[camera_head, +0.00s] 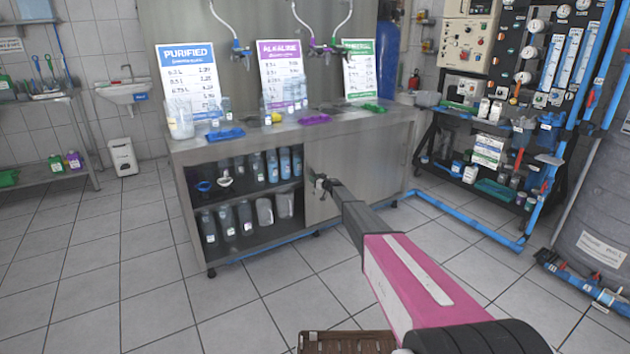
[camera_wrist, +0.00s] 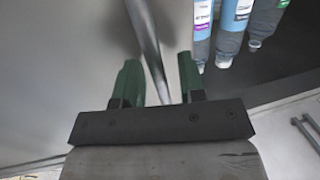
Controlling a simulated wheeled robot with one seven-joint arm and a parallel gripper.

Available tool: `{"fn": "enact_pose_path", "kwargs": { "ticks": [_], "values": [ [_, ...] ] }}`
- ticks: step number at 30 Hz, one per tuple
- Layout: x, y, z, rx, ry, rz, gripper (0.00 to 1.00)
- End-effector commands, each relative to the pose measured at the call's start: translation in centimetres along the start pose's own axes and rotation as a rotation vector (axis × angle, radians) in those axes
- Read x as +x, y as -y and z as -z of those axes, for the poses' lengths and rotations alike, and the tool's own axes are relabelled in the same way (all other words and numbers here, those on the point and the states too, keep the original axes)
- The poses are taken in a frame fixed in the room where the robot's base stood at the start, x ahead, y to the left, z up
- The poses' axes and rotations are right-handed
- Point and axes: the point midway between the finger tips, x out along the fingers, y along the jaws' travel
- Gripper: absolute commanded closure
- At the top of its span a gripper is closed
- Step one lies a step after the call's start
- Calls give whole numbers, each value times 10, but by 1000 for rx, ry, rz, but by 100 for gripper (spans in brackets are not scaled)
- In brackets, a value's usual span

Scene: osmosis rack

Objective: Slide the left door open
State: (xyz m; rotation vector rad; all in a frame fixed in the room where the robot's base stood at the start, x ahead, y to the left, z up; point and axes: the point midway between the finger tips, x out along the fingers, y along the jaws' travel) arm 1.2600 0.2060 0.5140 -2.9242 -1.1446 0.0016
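The steel cabinet (camera_head: 297,138) stands ahead with its left half uncovered. A sliding door panel (camera_head: 343,178) covers the right half; I cannot tell whether a second door lies behind it. My gripper (camera_head: 320,182) is at the left edge of this panel. In the wrist view my gripper (camera_wrist: 158,82) has two green fingers set apart. A slim grey metal bar (camera_wrist: 150,45), a handle or the door edge, runs between them, with gaps visible on both sides. The flat grey door face (camera_wrist: 60,60) fills the left of that view.
Bottles (camera_head: 271,165) and jugs fill the two open shelves; bottles (camera_wrist: 232,22) also show right of my fingers. Signs, trays and a jug (camera_head: 180,118) stand on the countertop. Blue pipe (camera_head: 470,222) crosses the floor at right. Tiled floor (camera_head: 90,255) is clear at left.

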Motion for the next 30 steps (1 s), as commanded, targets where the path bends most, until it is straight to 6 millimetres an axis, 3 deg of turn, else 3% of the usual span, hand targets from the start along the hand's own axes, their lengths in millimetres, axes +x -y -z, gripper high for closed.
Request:
{"fn": "enact_pose_path", "kwargs": {
  "ticks": [8,21,30],
  "values": [
    [-23,0,0,0,1,-1,63],
    [-99,1,1,0,0,-1,63],
    [-108,0,0,0,0,0,63]
  ]
}}
